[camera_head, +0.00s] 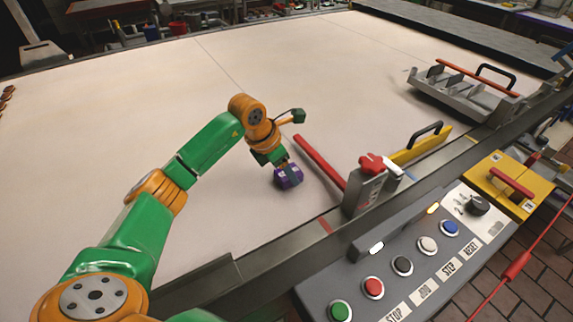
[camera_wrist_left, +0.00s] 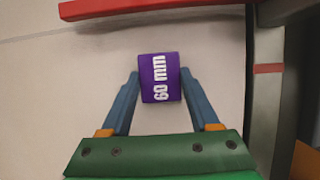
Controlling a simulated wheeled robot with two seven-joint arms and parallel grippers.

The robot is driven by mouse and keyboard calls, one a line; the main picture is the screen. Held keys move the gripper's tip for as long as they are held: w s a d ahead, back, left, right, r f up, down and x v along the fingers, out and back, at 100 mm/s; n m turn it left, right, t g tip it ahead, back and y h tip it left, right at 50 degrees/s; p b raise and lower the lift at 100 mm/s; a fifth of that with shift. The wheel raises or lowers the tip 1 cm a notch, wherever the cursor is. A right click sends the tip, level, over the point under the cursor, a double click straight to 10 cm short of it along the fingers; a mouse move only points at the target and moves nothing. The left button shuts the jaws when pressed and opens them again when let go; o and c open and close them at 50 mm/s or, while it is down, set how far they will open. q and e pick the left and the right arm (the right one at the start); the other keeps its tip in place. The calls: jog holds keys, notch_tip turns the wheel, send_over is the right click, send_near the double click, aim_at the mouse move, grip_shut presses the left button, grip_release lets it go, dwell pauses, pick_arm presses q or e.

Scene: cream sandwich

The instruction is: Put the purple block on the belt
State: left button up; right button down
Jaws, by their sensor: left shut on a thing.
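The purple block (camera_head: 289,179) is at the end of my left arm, over the pale belt (camera_head: 150,110) near its front edge. In the left wrist view the block (camera_wrist_left: 160,78) shows a white "60 mm" label and sits between the two blue fingers. My left gripper (camera_head: 284,168) is shut on it and points down. Whether the block's underside touches the belt, I cannot tell. My right gripper is not in view.
A red bar (camera_head: 320,162) lies just right of the block, beside a bracket with a red knob (camera_head: 372,163). A control panel with several buttons (camera_head: 402,265) stands in front of the belt's edge rail. The belt's left and far parts are clear.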

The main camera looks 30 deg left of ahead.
pick_arm(q)
jog(key=shift+f, duration=0.15)
jog(key=o, duration=1.5)
jog(key=shift+c, duration=0.2)
jog(key=shift+r, duration=0.3)
jog(key=b+v, duration=0.1)
jog(key=v, duration=1)
jog(key=shift+s+r, duration=0.2)
jog(key=shift+r, duration=0.15)
jog(key=shift+a, duration=0.1)
